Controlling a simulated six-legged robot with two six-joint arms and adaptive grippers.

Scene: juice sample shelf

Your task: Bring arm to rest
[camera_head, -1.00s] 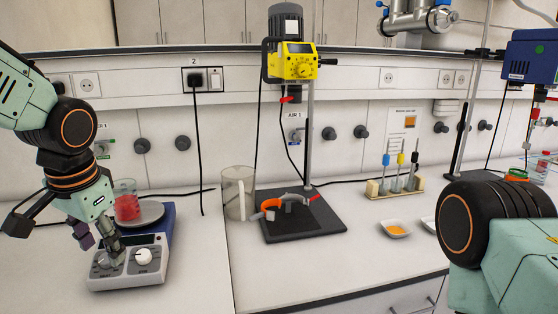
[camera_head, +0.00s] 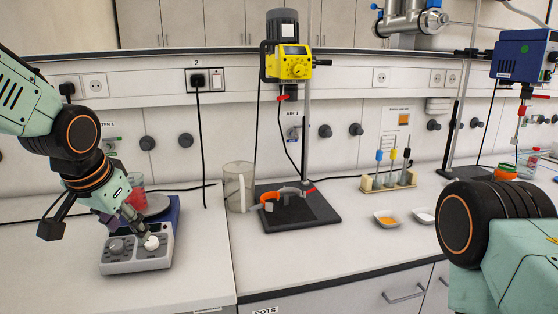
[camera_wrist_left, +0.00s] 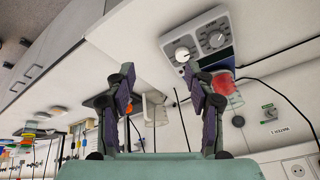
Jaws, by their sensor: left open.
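My left gripper (camera_head: 126,217) is in front of the hotplate stirrer (camera_head: 137,258) at the left of the bench. Its fingers appear over the back edge of the control panel, close to the white right knob (camera_head: 152,242); I cannot tell whether they touch it. In the left wrist view the two fingers (camera_wrist_left: 158,90) stand apart with nothing between them. The stirrer's panel (camera_wrist_left: 205,42) shows beyond the fingertips there. My right arm (camera_head: 480,225) comes in at the right edge, its gripper out of view.
A beaker of red liquid (camera_head: 136,195) stands on the stirrer plate, partly hidden by my gripper. A clear jug (camera_head: 238,187) and a stand with a yellow overhead stirrer (camera_head: 287,62) are to the right. Two small dishes (camera_head: 387,217) lie further right. The front middle bench is clear.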

